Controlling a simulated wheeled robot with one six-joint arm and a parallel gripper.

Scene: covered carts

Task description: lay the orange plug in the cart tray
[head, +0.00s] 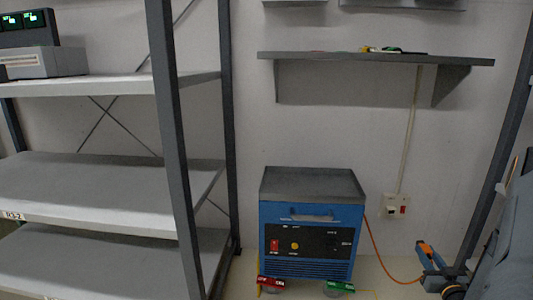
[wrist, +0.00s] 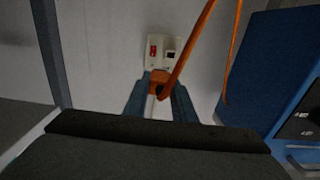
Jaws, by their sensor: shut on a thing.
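The orange plug (wrist: 158,79) is between the fingers of my gripper (wrist: 160,98) in the wrist view, with its orange cord running up and to the right. In the head view my gripper (head: 428,254) is low at the right, with orange showing at its tip. It is shut on the plug, to the right of the blue cart (head: 311,214) and below the level of its top. The grey cart tray (head: 312,183) on top of the cart looks empty. The wrist view shows part of the cart's blue side (wrist: 270,65) at the right.
A wall socket plate with a red switch (head: 396,204) is right of the cart, apart from the plug. The orange cord (head: 380,256) runs from the cart's right side. Shelving (head: 110,190) stands left; a wall shelf (head: 375,58) hangs above.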

